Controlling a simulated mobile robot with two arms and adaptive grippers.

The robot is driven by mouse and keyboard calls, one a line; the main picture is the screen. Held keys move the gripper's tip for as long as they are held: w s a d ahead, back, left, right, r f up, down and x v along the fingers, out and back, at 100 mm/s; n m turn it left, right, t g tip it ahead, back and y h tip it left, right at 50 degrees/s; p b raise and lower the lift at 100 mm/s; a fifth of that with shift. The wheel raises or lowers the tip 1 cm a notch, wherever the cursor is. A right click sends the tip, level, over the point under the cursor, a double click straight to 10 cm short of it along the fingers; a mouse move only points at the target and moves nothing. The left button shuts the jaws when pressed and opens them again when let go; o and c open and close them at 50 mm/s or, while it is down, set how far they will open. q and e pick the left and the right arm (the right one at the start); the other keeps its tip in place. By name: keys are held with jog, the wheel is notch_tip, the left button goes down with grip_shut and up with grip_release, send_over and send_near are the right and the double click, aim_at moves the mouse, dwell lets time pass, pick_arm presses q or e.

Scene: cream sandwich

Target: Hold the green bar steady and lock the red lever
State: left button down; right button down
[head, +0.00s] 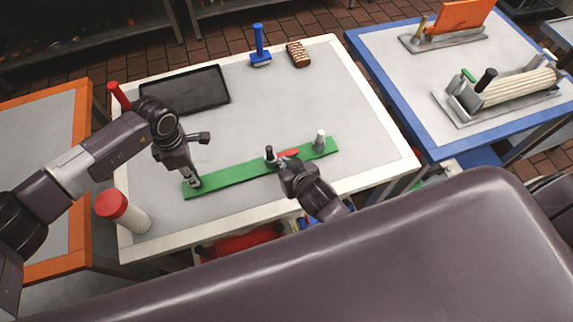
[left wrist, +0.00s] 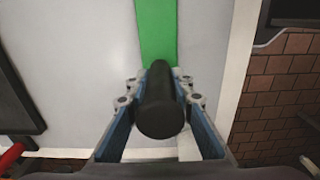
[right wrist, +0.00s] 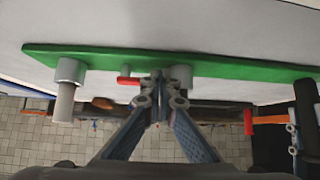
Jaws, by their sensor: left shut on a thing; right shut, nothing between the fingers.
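The green bar (head: 232,173) lies slantwise on the white-edged table. It also shows in the left wrist view (left wrist: 157,28) and right wrist view (right wrist: 220,66). My left gripper (head: 194,182) is at the bar's left end, shut on an upright black handle (left wrist: 162,110). The red lever (head: 289,154) is near the bar's middle, beside a black-topped post (head: 269,154); it also shows in the right wrist view (right wrist: 128,81). My right gripper (right wrist: 158,82) is shut and empty, its tips close beside the lever. I cannot tell whether they touch it.
A pale post (head: 320,140) stands at the bar's right end. A red-capped bottle (head: 124,211) stands at the front left. The table's middle is clear.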

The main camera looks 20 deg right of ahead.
pick_arm(q)
jog(key=shift+s+d, duration=0.15)
pick_arm(e)
jog(key=s, duration=0.4)
jog(key=shift+s+f, duration=0.1)
pick_arm(q)
jog(key=c, duration=1.5)
grip_release()
pick_arm(e)
jog(key=v, duration=1)
jog(key=shift+a, duration=0.25)
pick_arm(q)
jog(key=shift+r, duration=0.1)
jog(key=shift+r+p, duration=2.65)
jog(key=shift+r, duration=1.8)
pick_arm(e)
notch_tip(320, 180, up, 5)
jog(key=shift+r, duration=0.15)
pick_arm(q)
jog(key=shift+o, duration=0.3)
jog(key=o, duration=0.5)
